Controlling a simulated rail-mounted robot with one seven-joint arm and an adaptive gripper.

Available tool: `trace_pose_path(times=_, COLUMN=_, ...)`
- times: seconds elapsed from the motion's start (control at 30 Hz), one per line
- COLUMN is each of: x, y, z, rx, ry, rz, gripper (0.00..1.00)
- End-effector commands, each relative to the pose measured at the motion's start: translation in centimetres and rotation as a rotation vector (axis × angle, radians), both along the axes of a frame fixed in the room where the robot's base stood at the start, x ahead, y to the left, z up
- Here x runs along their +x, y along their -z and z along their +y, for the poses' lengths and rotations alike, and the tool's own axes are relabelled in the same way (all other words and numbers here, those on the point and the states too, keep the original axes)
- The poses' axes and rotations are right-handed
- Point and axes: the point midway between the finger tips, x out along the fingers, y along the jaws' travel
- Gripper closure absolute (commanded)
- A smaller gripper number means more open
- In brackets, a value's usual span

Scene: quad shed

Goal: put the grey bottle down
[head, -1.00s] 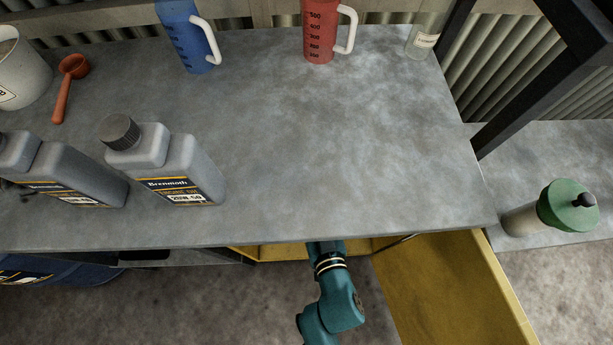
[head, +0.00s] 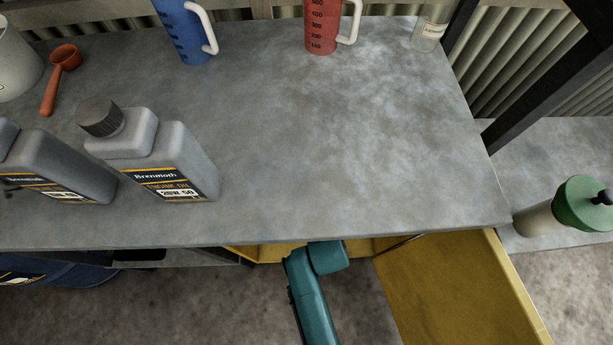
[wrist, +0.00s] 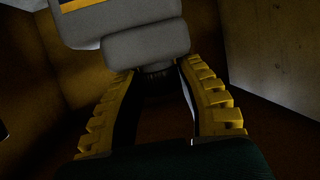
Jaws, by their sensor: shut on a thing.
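My gripper (wrist: 160,95) shows in the wrist view with its two ridged yellow-and-black fingers closed around the dark cap (wrist: 155,72) of a grey bottle (wrist: 145,47). Part of a dark label with a yellow stripe shows at the top edge. The bottle's base is out of view, so I cannot tell whether it touches a surface. Dim brown walls surround it. In the head view my gripper and this bottle are hidden under the bench top; only my teal arm shows, reaching in beneath the front edge.
The grey bench top (head: 330,130) carries two grey oil bottles, one nearer (head: 165,160) and one at left (head: 55,170), a blue jug (head: 182,30), a red jug (head: 321,28), an orange scoop (head: 62,70) and a clear bottle (head: 430,30). A yellow door (head: 450,285) stands open below.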

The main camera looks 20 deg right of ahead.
Motion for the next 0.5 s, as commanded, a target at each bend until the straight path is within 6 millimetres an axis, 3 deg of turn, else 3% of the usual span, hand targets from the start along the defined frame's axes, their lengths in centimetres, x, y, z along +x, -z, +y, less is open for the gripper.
trace_pose_path(times=0.13, x=0.27, y=1.15, z=-0.04, rx=-0.004, ry=0.000, rz=-0.015, gripper=1.00)
trace_pose_path(times=0.5, x=0.24, y=1.38, z=-0.03, rx=-0.005, ry=-0.001, rz=-0.015, gripper=1.00)
